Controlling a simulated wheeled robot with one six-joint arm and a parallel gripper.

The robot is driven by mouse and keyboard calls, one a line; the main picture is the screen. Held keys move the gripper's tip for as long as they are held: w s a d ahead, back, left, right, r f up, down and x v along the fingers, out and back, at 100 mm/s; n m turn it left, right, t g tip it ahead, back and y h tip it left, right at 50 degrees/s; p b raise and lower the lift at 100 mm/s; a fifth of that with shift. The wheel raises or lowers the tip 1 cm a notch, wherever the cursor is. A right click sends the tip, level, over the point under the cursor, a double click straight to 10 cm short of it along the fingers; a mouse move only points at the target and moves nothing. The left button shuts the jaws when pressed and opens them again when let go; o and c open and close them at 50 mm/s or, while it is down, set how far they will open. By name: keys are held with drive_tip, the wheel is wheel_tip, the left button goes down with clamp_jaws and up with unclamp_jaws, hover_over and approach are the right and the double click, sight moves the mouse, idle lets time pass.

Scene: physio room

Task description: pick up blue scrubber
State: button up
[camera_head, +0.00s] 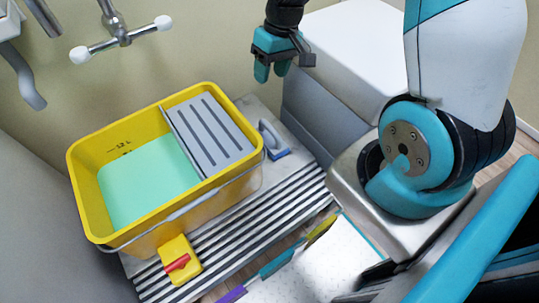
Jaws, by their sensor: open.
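The blue scrubber (276,148) lies on the ribbed grey surface (231,215), just right of the yellow bucket. It has a grey-blue handle and a darker blue lower edge. The bucket wall stands close to its left side. My gripper (273,76) hangs above and behind the scrubber, near the wall, with its teal fingers pointing down. It is open and apart from the scrubber, with nothing seen between the fingers.
The yellow bucket (87,215) holds green liquid and a grey slotted insert, with a wire handle along its front. A yellow block with a red part (181,262) lies before it. A tap (120,37) is above. A white-topped grey cabinet (345,50) stands behind right.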

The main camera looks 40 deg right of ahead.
drive_tip(key=b, duration=0.2)
approach(271, 127)
drive_tip(key=shift+m, duration=0.4)
drive_tip(key=b+x, duration=0.1)
drive_tip(key=x, duration=0.1)
drive_tip(key=b+x, duration=0.3)
drive_tip(key=x, duration=0.2)
drive_tip(key=shift+s+a, duration=0.1)
drive_tip(key=shift+s, duration=0.25)
drive_tip(key=shift+w+b+x, duration=0.2)
drive_tip(key=shift+b+x, duration=1.3)
drive_tip(key=shift+x, duration=1.45)
drive_tip(key=shift+c, duration=0.5)
clamp_jaws()
